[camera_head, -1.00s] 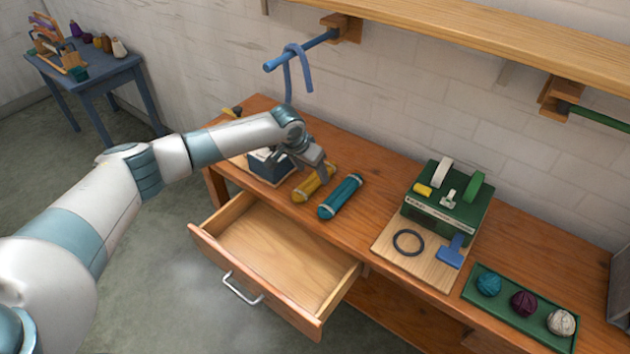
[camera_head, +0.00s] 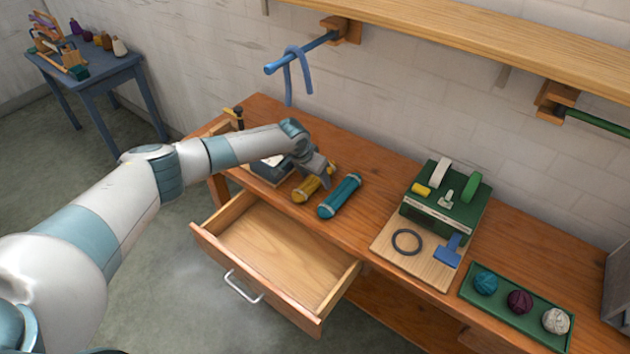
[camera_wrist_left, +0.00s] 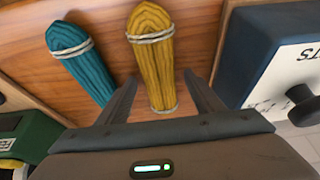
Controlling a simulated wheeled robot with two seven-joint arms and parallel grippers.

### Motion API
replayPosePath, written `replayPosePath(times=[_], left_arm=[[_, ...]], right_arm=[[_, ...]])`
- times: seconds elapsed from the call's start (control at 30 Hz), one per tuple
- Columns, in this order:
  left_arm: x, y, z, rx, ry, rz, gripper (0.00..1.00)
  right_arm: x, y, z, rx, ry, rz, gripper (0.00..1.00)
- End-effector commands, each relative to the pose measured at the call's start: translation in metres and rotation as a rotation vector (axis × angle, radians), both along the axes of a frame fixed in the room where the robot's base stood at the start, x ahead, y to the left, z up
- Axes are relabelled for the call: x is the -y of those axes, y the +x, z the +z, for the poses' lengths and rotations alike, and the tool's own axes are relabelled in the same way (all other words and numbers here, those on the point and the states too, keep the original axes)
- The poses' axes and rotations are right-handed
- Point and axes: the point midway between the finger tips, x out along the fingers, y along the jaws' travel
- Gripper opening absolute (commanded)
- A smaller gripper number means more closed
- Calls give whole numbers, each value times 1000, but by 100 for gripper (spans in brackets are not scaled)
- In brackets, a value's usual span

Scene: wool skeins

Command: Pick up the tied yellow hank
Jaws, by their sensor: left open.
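The tied yellow hank (camera_head: 307,188) lies on the wooden workbench, with pale ties near its ends. My left gripper (camera_head: 325,180) is above it and hides part of it in the head view. In the left wrist view the yellow hank (camera_wrist_left: 152,60) runs between the two open fingers of my left gripper (camera_wrist_left: 160,85), with its lower end between them. I cannot tell whether the fingers touch it. A tied teal hank (camera_head: 340,195) lies beside it; it also shows in the left wrist view (camera_wrist_left: 82,62). My right gripper is not seen.
A dark box with a white top (camera_wrist_left: 285,75) stands close to the yellow hank. An open drawer (camera_head: 275,260) juts out below. A green device (camera_head: 445,205) and a green tray of yarn balls (camera_head: 515,300) are at the right. A blue peg (camera_head: 300,55) sticks out above.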

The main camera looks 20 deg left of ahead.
Motion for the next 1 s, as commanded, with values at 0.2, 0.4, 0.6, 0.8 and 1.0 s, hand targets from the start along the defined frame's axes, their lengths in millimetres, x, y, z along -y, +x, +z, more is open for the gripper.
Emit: replayPosePath(times=[0.2, 0.4, 0.6, 0.8, 1.0], left_arm=[[0, 0, 0, 0, 0, 0, 25], [0, 0, 0, 0, 0, 0, 16], [0, 0, 2, 1, -1, 1, 16], [0, 1, 14, 2, -1, 0, 16], [7, 0, 42, 4, -2, -4, 16]], right_arm=[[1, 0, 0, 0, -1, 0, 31], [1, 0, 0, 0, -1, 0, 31], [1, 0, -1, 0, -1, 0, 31], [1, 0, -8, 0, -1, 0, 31], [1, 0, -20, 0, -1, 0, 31]])
